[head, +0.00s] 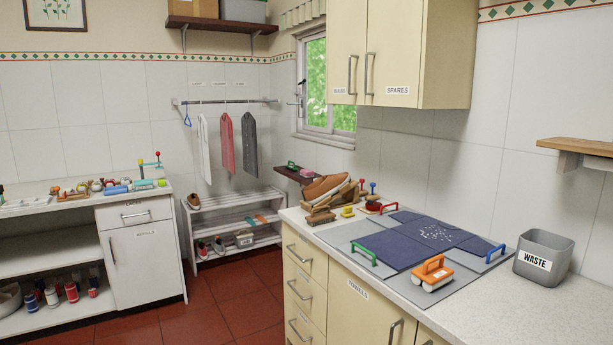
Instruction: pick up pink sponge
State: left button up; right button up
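Neither of my grippers is in view.
A low shoe rack (235,222) stands at the back. Red floor (225,300) lies clear between the counters.

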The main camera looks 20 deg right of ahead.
aim_at(305, 172)
jog(key=i+z, duration=0.15)
jog(key=z, duration=0.35)
jog(key=i+j+z, duration=0.25)
jog(key=i, duration=0.25)
jog(key=i+j+z, duration=0.2)
jog(key=i, duration=0.3)
jog(key=i+j+z, duration=0.25)
jog(key=i, duration=0.2)
jog(key=i+j, duration=0.85)
jog(key=i, duration=0.2)
jog(key=i+j+z, duration=0.1)
jog(key=z, duration=0.3)
jog(key=j+z, duration=0.1)
jog(key=z, duration=0.25)
jog(key=i+j+z, duration=0.1)
jog(key=z, duration=0.3)
